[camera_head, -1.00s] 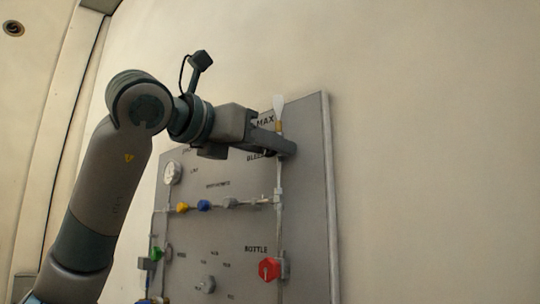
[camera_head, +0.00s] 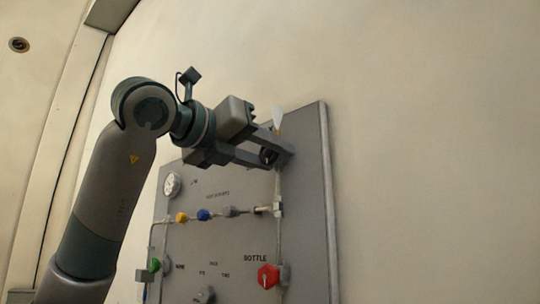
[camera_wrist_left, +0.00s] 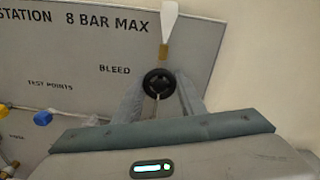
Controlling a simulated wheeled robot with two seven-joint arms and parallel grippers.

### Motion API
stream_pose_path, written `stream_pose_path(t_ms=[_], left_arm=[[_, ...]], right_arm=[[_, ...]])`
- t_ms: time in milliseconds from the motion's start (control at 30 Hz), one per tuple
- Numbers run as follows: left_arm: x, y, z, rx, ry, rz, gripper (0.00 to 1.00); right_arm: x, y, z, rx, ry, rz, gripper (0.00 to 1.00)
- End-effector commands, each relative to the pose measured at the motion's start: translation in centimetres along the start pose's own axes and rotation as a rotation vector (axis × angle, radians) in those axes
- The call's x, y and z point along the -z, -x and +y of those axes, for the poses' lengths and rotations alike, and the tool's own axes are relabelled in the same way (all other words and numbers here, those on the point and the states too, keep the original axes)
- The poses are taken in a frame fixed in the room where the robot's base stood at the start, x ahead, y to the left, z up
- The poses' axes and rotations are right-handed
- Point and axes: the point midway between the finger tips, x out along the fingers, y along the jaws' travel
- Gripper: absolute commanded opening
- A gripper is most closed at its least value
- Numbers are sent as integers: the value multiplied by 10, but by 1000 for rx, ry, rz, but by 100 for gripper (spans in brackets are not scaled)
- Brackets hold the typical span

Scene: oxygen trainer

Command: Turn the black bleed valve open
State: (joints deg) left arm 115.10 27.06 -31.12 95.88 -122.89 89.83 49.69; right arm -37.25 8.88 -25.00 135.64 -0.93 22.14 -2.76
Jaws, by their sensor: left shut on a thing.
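The black bleed valve (camera_wrist_left: 159,84) is a round knob on the pipe at the panel's upper right, beside the word BLEED in the left wrist view. In the head view the knob (camera_head: 268,156) shows dark between the fingers. My left gripper (camera_head: 277,152) reaches it from the left, rolled at a slant. Its two fingers stand on either side of the knob and are shut on it; the left wrist view shows the fingertips (camera_wrist_left: 160,88) at both sides of it. My right gripper is in neither view.
The grey panel (camera_head: 312,190) carries a red BOTTLE knob (camera_head: 268,275), a gauge (camera_head: 172,185), and yellow (camera_head: 181,217), blue (camera_head: 203,214) and green (camera_head: 154,264) fittings. A white flared outlet (camera_head: 278,119) rises just above the bleed valve. The wall right of the panel is clear.

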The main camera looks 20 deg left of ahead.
Motion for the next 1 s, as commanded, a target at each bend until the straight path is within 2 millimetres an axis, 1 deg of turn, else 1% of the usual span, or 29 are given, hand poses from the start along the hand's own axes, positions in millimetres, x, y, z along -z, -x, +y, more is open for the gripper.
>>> stream_pose_path(t_ms=[33, 133, 167, 200, 233, 533, 667, 867, 1000], left_arm=[[4, -1, 0, 0, -1, 9, 14], [4, -1, 0, 0, -1, 9, 14], [4, -1, 0, -1, -2, 9, 43], [4, -1, 0, -1, -2, 8, 53], [3, -1, 0, -1, -2, 7, 55], [1, 0, 0, 0, -1, 3, 55], [0, 4, 0, 0, -2, 1, 55], [0, 23, 0, 1, -2, 0, 55], [0, 46, 0, 0, -3, 0, 55]], right_arm=[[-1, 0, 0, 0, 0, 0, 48], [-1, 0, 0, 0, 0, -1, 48], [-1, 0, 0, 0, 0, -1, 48], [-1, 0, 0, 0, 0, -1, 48], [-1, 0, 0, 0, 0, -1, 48], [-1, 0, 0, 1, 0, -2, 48], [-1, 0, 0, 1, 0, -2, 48], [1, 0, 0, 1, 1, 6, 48], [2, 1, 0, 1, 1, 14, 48]])
